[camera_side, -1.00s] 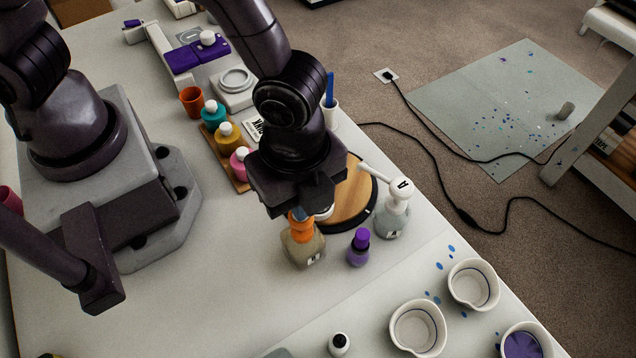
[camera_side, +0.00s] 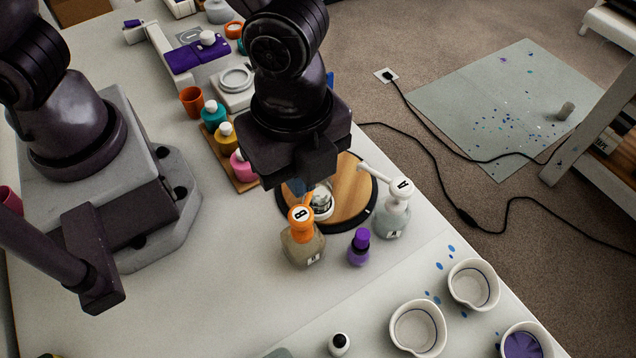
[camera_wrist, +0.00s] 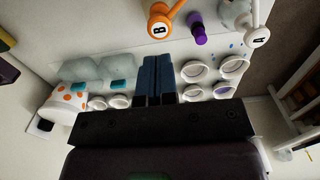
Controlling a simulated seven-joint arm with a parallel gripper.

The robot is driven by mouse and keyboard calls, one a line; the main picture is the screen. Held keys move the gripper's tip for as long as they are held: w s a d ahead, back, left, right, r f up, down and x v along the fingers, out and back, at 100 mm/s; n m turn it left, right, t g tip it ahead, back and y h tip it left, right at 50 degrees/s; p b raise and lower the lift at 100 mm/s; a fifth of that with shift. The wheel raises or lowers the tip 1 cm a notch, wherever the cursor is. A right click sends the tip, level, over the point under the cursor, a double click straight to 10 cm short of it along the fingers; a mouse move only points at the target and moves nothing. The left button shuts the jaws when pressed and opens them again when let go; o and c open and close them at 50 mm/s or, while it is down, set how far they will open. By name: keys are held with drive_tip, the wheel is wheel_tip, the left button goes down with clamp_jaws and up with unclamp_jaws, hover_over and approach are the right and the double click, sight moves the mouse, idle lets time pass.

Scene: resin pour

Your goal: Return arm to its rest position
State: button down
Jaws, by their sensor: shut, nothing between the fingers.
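My gripper (camera_side: 297,187) is shut and empty, pointing down above the orange-topped pump bottle B (camera_side: 302,246) and clear of its top. In the wrist view the blue fingers (camera_wrist: 158,78) lie together, with bottle B's orange pump head (camera_wrist: 159,28) beyond them. The white-topped pump bottle A (camera_side: 392,215) stands upright to the right of bottle B. A small purple-capped bottle (camera_side: 359,247) stands between the two. A round wooden turntable (camera_side: 349,193) with a black rim lies behind them, with a small clear-and-white cup (camera_side: 321,203) on it, partly hidden by my gripper.
Two white cups (camera_side: 418,327) (camera_side: 473,285) and a cup of purple liquid (camera_side: 523,343) stand at the front right. Teal, yellow and pink bottles (camera_side: 228,136) stand on a wooden tray behind my gripper. Open table lies left of bottle B (camera_side: 225,290).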

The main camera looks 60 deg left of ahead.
drive_tip(key=shift+r, duration=0.55)
drive_tip(key=w+a+r+n+t+h, duration=0.1)
drive_tip(key=w+a+r+n+t, duration=0.4)
drive_tip(key=a+r, duration=0.6)
drive_tip(key=s+a+r+n, duration=0.2)
drive_tip(key=s+a+n, duration=0.1)
drive_tip(key=a+n, duration=0.2)
drive_tip(key=s+a+r+n+y, duration=0.1)
drive_tip(key=s+a+r+n, duration=0.1)
drive_tip(key=a+n, duration=0.4)
drive_tip(key=shift+s+a+r+n+t, duration=0.35)
drive_tip(key=shift+s+n, duration=0.35)
drive_tip(key=shift+n, duration=0.3)
